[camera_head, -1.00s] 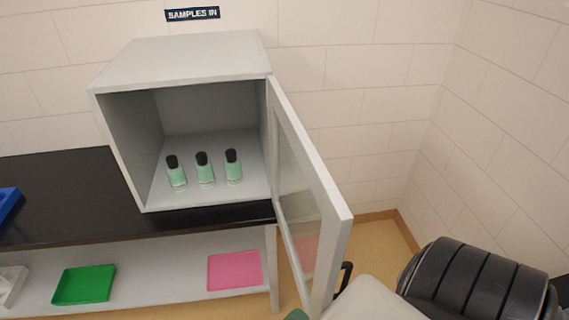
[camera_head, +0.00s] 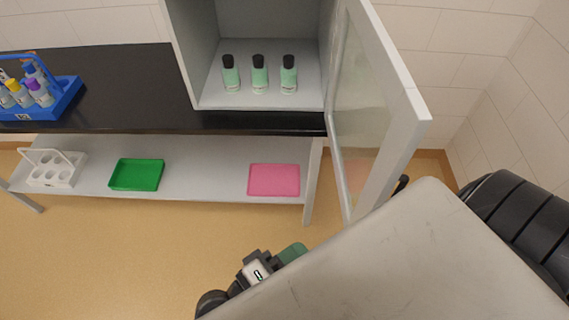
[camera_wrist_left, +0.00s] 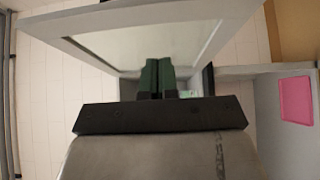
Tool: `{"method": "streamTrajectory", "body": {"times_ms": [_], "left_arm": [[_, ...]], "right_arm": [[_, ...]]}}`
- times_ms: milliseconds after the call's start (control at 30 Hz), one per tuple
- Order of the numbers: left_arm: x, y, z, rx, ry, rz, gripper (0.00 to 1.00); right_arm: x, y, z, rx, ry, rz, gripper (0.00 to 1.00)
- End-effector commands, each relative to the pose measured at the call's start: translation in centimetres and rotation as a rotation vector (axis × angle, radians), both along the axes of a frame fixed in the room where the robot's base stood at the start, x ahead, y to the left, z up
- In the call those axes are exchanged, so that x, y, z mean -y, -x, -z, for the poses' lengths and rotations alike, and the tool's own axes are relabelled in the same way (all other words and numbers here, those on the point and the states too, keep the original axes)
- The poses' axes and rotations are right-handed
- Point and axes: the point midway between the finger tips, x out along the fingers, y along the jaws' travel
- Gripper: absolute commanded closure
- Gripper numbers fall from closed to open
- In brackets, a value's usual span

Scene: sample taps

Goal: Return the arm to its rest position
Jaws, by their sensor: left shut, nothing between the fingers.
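My left gripper (camera_head: 292,252) is at the bottom middle of the head view, low in front of the shelf and left of the open cabinet door. A large grey surface partly hides it. In the left wrist view its green fingers (camera_wrist_left: 158,76) are together and empty, with the glass door (camera_wrist_left: 150,40) beyond them. My right gripper is not in view.
The open glass door (camera_head: 408,128) juts out from the cabinet (camera_head: 212,92), which holds three green bottles (camera_head: 259,76). A blue rack (camera_head: 66,98) stands on the black counter. A white rack (camera_head: 68,178), green tray (camera_head: 136,187) and pink mat (camera_head: 274,193) are on the shelf below.

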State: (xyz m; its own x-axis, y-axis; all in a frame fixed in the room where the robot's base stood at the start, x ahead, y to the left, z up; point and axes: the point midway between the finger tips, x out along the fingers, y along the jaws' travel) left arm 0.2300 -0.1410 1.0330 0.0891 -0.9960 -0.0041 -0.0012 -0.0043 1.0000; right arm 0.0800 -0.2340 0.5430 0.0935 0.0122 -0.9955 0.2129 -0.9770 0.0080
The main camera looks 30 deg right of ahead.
Motion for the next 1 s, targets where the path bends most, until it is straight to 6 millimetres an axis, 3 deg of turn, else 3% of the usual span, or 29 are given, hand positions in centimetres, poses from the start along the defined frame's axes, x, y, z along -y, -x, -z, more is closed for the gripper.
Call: {"method": "streamTrajectory", "body": {"times_ms": [200, 433, 567, 667, 767, 900, 1000], "left_arm": [[-2.3, 0.6, 0.2, 0.002, -0.002, 0.0, 1.0], [-2.6, 0.6, 0.1, 0.003, -0.003, -0.003, 1.0], [-2.8, -1.2, 2.6, 0.039, -0.061, -0.057, 1.0], [-3.8, -4.3, 7.2, 0.107, -0.173, -0.146, 1.0], [-6.2, -7.8, 13.4, 0.184, -0.34, -0.248, 1.0], [-11.4, -10.9, 22.4, 0.271, -0.603, -0.344, 1.0], [-15.9, -11.2, 28.6, 0.305, -0.798, -0.369, 1.0]], "right_arm": [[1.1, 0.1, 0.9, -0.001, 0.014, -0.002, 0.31], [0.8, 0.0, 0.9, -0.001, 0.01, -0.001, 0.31], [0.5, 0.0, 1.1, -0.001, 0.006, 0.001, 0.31], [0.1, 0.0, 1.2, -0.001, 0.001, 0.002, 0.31], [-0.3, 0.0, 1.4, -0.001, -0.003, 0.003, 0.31], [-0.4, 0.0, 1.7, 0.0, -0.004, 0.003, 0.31], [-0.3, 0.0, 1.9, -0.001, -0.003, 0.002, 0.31]]}}
